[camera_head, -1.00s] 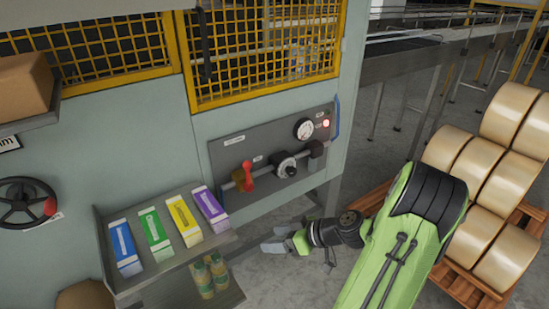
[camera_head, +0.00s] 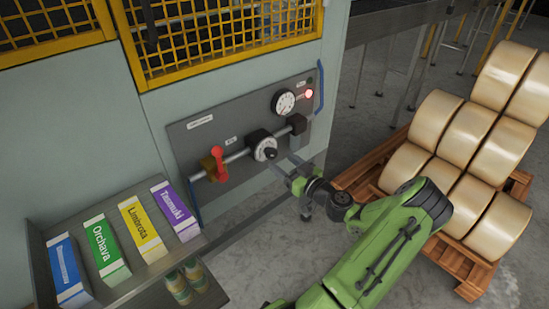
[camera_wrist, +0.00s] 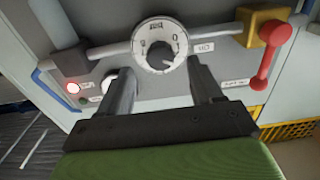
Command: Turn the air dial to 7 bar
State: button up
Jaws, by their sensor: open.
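The air dial (camera_head: 264,149) is a round white-faced knob with a dark centre, on a pipe across the grey panel. In the wrist view the dial (camera_wrist: 160,45) shows near the top centre, its marks partly readable. My gripper (camera_head: 284,166) is open and empty, just right of and below the dial in the head view. In the wrist view my gripper (camera_wrist: 160,68) has one finger on each side of the dial's lower part; I cannot tell whether they touch it. The pressure gauge (camera_head: 284,102) sits above the dial; its needle is too small to read.
A red lever valve (camera_head: 219,165) sits left of the dial on the same pipe. A lit red lamp (camera_head: 309,94) and a blue handle (camera_head: 320,87) are at the panel's right. A shelf (camera_head: 118,292) with several cartons stands lower left. Rolls on a pallet (camera_head: 457,257) stand right.

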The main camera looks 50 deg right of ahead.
aim_at(274, 156)
jog(key=x, duration=0.5)
jog(key=shift+c, duration=0.5)
jog(key=c, duration=1)
